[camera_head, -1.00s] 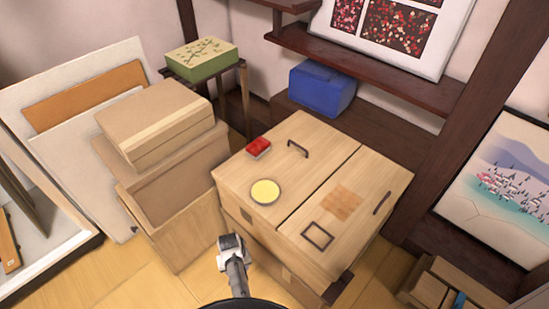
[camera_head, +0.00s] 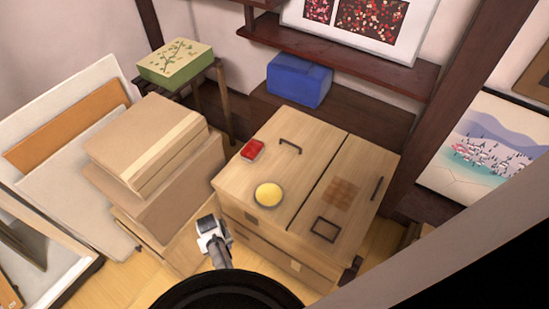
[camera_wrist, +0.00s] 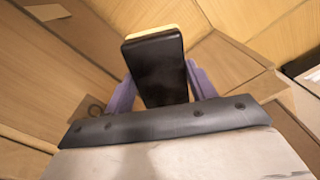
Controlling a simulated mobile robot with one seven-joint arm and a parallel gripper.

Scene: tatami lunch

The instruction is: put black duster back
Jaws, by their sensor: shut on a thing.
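The black duster (camera_wrist: 155,72) fills the middle of the wrist view, a dark block with a pale yellow layer along its far edge. My gripper (camera_wrist: 158,88) has its two purple fingers on either side of the duster and is shut on it. In the head view my gripper (camera_head: 212,232) is low in front of the wooden cabinet's left front corner, beside the stacked cardboard boxes. The duster cannot be made out clearly in the head view.
The wooden cabinet (camera_head: 252,185) bears a red box (camera_head: 252,149), a yellow round item (camera_head: 268,195) and a dark square outline (camera_head: 325,229). Cardboard boxes (camera_head: 150,150) stand close on its left. A blue box (camera_head: 298,82) and green box (camera_head: 175,61) stand behind.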

